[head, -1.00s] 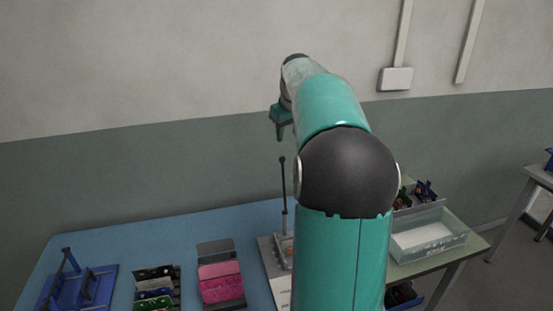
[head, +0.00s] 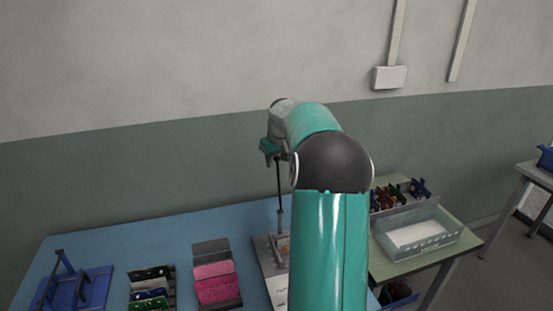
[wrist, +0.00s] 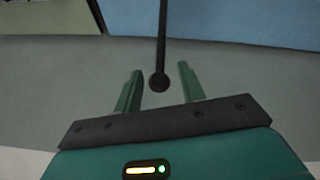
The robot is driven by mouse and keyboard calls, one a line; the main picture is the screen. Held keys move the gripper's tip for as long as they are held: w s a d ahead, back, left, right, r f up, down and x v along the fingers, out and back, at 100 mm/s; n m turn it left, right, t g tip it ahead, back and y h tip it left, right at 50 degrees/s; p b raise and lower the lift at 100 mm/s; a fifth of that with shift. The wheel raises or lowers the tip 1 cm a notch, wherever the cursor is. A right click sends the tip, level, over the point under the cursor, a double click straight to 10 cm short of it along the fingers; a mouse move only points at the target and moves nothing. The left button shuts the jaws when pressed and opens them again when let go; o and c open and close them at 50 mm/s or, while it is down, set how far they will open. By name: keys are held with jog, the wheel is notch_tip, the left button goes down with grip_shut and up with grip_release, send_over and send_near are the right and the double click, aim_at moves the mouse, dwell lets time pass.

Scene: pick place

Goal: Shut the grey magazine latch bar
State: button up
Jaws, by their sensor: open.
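A dark upright bar (head: 279,185) rises from a grey fixture (head: 262,252) on the blue table; I take it to be the latch bar. My arm hides part of the fixture. In the wrist view the bar (wrist: 162,35) ends in a round black knob (wrist: 158,82). My gripper (wrist: 160,72) is open, with one green finger on each side of the bar's knob end and gaps visible on both sides. In the head view my gripper (head: 272,156) is at the top of the bar.
Left on the blue table (head: 180,235) are a blue frame (head: 85,288), a rack of dark, blue and green pieces (head: 152,288) and a holder with pink pieces (head: 215,280). Right, a clear bin (head: 425,240) and coloured clips (head: 390,196) occupy a green table.

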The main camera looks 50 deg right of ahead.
grip_shut()
jog(key=shift+s, duration=0.1)
